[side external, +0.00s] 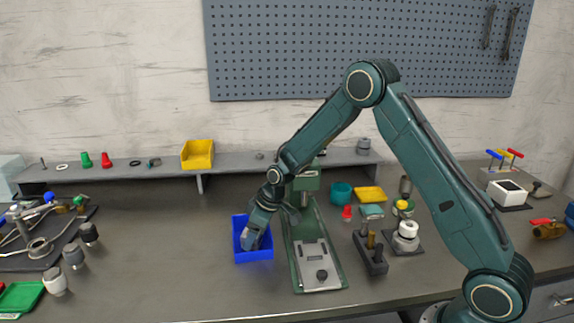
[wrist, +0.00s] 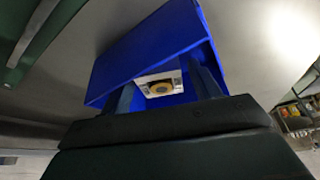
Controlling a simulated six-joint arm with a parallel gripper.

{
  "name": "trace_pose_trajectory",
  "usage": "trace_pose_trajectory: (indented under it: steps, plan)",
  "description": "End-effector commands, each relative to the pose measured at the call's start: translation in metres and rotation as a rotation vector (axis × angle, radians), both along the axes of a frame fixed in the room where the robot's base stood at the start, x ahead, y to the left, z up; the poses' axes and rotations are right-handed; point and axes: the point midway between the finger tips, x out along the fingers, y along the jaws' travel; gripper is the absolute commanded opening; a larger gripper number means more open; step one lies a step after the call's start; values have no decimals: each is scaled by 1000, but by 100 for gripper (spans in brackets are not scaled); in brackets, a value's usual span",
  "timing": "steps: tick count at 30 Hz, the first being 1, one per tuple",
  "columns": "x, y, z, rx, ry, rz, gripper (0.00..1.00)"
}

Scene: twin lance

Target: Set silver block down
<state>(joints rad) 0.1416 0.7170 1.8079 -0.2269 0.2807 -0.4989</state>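A small silver block (wrist: 158,84) with a round yellow-gold centre shows in the wrist view, inside the blue bin (wrist: 150,45). My gripper (side external: 251,241) reaches down into the same blue bin (side external: 254,256) in the side view. In the wrist view, its two dark fingers stand on either side of the block, apart, with strips of blue visible between them and the block. The gripper looks open around the block. In the side view, the block is hard to tell from the fingertips. Whether the block touches the bin floor is unclear.
A green fixture with a grey plate (side external: 321,272) stands close to the right of the bin. A dark block with a post (side external: 370,253) and a white-topped part (side external: 407,236) stand farther right. Dark cylinders (side external: 74,256) are at left. The bench between them and the bin is clear.

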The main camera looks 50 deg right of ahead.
Motion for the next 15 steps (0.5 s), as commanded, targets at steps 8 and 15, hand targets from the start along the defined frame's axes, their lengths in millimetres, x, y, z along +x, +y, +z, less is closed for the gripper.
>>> trace_pose_trajectory:
  steps: [8,15]
  plan:
    - [0,0,0,0,0,0,65]
    - [-1,-1,8,0,-1,0,65]
